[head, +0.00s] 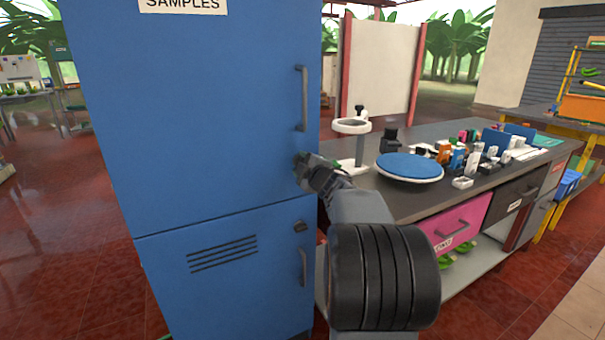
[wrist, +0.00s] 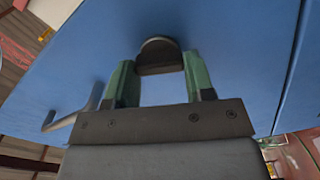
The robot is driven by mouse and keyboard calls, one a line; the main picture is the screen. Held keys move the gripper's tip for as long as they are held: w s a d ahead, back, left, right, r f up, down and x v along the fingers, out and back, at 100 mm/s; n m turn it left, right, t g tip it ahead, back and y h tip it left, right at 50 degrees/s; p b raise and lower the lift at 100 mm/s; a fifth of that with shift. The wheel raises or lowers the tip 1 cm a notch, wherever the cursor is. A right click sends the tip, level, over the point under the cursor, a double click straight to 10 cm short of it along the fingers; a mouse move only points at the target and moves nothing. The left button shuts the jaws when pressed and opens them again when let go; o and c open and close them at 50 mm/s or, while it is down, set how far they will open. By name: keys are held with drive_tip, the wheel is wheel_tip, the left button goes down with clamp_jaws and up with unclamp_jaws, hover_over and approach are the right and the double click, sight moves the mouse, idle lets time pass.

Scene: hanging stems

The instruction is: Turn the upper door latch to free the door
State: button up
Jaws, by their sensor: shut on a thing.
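The blue cabinet's upper door (head: 200,110) appears closed, with a "SAMPLES" sign at its top. The dark, rounded upper latch (wrist: 158,55) sits on the blue door face, between my green fingertips in the wrist view. My gripper (head: 308,172) is at the right edge of the upper door, below its handle (head: 302,98), and covers most of the latch in the head view. In the wrist view my gripper (wrist: 160,75) is shut on the latch. How far the latch is turned is hard to tell.
The lower door (head: 225,285) has its own latch (head: 300,226) and handle (head: 303,267). To the right stands a dark workbench (head: 420,205) with a white stand (head: 358,150), a blue round plate (head: 410,166) and several small items. Red floor is open at the left.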

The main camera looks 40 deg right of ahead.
drive_tip(key=shift+f+n+b, duration=0.1)
drive_tip(key=shift+n+b, duration=1.25)
drive_tip(key=shift+n, duration=0.75)
drive_tip(key=o, duration=0.9)
drive_tip(key=s, duration=0.4)
drive_tip(key=s+a+p, duration=0.1)
drive_tip(key=s, duration=0.4)
drive_tip(key=s+a, duration=0.1)
drive_tip(key=s, duration=0.3)
drive_tip(key=shift+s+p, duration=0.3)
drive_tip(key=shift+s, duration=0.05)
